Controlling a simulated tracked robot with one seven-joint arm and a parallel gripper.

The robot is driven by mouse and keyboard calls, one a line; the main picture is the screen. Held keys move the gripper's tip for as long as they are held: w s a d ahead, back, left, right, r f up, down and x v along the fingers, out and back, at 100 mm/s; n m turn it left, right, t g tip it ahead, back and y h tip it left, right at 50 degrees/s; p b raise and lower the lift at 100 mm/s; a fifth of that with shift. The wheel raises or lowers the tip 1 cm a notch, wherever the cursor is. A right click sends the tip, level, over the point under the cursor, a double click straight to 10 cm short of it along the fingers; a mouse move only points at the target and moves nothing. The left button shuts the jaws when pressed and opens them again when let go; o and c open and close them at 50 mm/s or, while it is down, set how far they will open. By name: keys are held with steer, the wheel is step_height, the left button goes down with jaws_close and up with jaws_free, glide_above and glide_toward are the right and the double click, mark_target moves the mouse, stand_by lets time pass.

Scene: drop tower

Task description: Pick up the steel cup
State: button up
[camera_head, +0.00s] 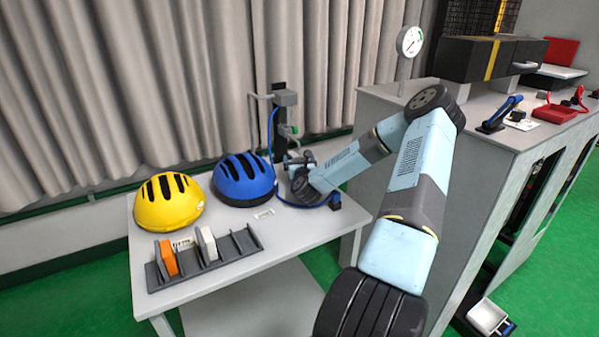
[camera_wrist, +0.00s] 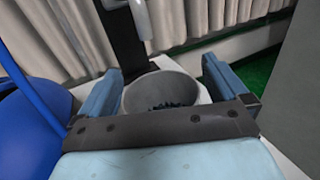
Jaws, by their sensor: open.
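The steel cup (camera_wrist: 160,88) is a round grey cup with its opening facing up toward the wrist camera; something dark shows inside its bottom. It stands between the two blue fingers of my gripper (camera_wrist: 162,76) in the wrist view. The fingers are open, one on each side of the cup; I cannot tell whether either touches it. The gripper bar hides the near part of the cup. In the head view my gripper (camera_head: 300,160) is at the back right of the white table (camera_head: 255,280), and the cup cannot be made out there.
A blue helmet (camera_head: 243,180) is close left of my gripper, with a yellow helmet (camera_head: 168,202) farther left. A dark post with a blue hose (camera_head: 281,125) stands behind. A slotted rack (camera_head: 205,257) lies in front. A grey cabinet (camera_head: 375,115) is right of the table.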

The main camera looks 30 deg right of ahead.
steer(key=shift+c, duration=0.4)
steer(key=c, duration=1.1)
steer(key=shift+r, duration=0.1)
